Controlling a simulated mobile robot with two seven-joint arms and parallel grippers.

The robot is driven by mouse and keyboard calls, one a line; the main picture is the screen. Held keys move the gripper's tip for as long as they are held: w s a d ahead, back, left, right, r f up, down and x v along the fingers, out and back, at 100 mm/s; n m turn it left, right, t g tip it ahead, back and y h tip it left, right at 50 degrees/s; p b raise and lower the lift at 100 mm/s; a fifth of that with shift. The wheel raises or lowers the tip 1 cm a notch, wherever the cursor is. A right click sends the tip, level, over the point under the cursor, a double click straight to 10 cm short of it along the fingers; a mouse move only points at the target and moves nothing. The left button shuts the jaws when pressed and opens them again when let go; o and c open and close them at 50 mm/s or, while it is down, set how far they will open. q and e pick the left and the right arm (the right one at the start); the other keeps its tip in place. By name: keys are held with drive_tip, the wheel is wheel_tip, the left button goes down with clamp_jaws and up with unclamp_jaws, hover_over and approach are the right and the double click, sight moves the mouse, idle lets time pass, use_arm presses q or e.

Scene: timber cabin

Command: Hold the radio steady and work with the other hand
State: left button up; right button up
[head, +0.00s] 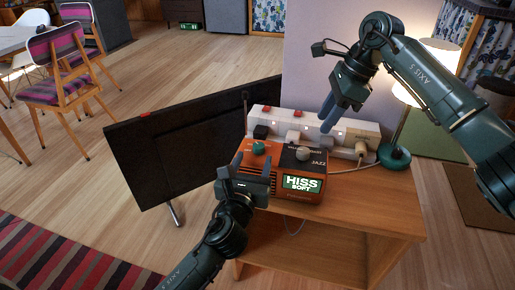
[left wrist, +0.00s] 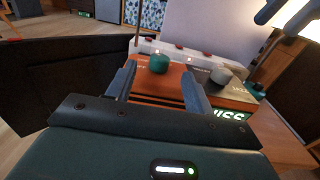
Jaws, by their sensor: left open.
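The orange radio (head: 300,197) stands on the wooden table, with a green knob (head: 259,148), a grey knob (head: 304,153) and a lit display (head: 301,184) reading "HISS SOFT". It also shows in the left wrist view (left wrist: 165,84). My left gripper (head: 256,166) is open at the radio's left front; in the left wrist view its fingers (left wrist: 158,88) frame the green knob's side of the radio. I cannot tell whether they touch it. My right gripper (head: 327,117) points down above the power strip behind the radio; its fingers look apart and empty in the left wrist view (left wrist: 284,14).
A white power strip (head: 340,128) with plugs lies behind the radio. A dark flat panel (head: 180,145) stands at the left of the table (head: 375,200). A lamp (head: 394,157) stands at the right rear. The tabletop right of the radio is clear.

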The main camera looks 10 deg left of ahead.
sight(304, 150)
use_arm(q)
drive_tip(key=w, duration=0.6)
drive_tip(key=shift+w+d, duration=0.2)
drive_tip(key=shift+c, duration=0.5)
clamp_jaws()
use_arm(e)
drive_tip(key=shift+o, duration=1.3)
drive_tip(key=shift+a+n, duration=0.25)
drive_tip(key=shift+n, duration=0.05)
drive_tip(key=shift+o, duration=0.4)
drive_tip(key=a+n+h, duration=0.1)
drive_tip(key=n, duration=0.1)
drive_tip(key=a+r+n+h, duration=0.1)
drive_tip(key=a+n, duration=0.1)
drive_tip(key=shift+s+r, duration=0.1)
drive_tip(key=shift+r, duration=0.1)
drive_tip(key=f+n, duration=0.1)
drive_tip(key=f, duration=0.2)
drive_tip(key=f+n+h, duration=0.1)
drive_tip(key=f, duration=0.3)
drive_tip(key=f+h, duration=0.1)
drive_tip(key=f, duration=0.2)
drive_tip(key=shift+a+f+n, duration=0.25)
drive_tip(key=shift+a+n, duration=0.05)
drive_tip(key=shift+n, duration=0.1)
